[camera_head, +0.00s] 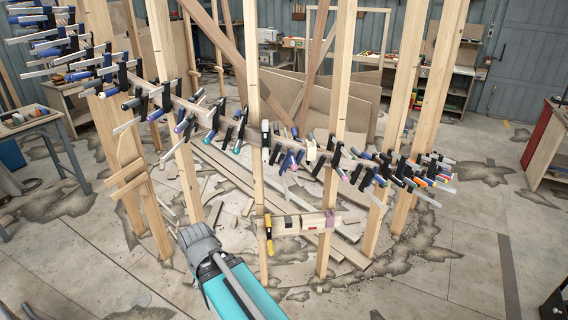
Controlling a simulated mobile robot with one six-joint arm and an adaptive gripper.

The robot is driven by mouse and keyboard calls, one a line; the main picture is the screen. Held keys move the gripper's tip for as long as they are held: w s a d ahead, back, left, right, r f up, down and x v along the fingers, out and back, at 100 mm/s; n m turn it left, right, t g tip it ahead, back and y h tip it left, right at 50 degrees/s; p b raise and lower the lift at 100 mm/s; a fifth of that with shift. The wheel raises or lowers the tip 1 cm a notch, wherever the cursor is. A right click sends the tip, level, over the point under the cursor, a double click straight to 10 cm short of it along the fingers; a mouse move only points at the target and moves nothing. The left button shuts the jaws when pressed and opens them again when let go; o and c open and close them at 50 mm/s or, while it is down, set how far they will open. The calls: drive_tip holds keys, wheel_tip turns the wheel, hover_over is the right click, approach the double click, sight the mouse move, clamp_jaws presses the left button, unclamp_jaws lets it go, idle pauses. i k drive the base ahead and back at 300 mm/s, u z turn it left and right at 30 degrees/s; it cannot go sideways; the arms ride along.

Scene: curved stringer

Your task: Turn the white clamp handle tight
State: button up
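A curved wooden stringer (190,107) runs across the upright posts and carries a long row of clamps with differently coloured handles. A white or cream clamp handle (265,127) stands upright near the middle of the row, in front of a post.
Wooden posts (159,40) stand across the scene. A lower wooden bar (300,222) with a yellow-handled clamp (268,228) crosses two posts, right of my gripper. Wood scraps lie on the stained floor behind. A workbench (30,122) is at left; open floor lies at lower right.

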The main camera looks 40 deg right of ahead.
sight(265, 155)
drive_tip(key=k, duration=1)
drive_tip(key=z, duration=1.5)
drive_tip(key=i, duration=1)
